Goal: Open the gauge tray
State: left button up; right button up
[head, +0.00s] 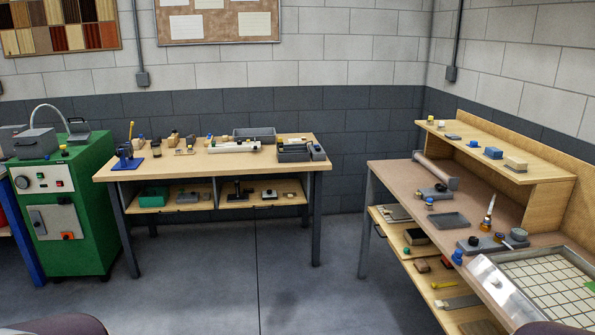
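I cannot tell which thing is the gauge tray. Candidates are a grey tray (254,133) at the back of the middle workbench, a grey compartmented tray (293,156) at that bench's right end, and a shallow grey tray (448,221) on the right workbench. All are far off and small, so their contents and any lids are hard to make out. Neither of my grippers shows; only dark rounded parts, probably mine, show at the bottom edge.
The middle workbench (205,163) has a lower shelf with small items. A green machine (83,215) stands left of it. The right workbench (400,180) carries a raised shelf (545,172) and a metal-framed grid panel (490,280). The grey floor (290,285) between the benches is clear.

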aim_at(252, 193)
jog(key=i, duration=0.9)
jog(key=i+u, duration=0.1)
jog(key=i, duration=0.8)
jog(key=i+l, duration=0.15)
jog(key=i, duration=0.75)
jog(key=i+l, duration=0.1)
jog(key=i, duration=0.8)
jog(key=i+l+u, duration=0.15)
jog(key=i+u, duration=0.15)
jog(key=i, duration=0.45)
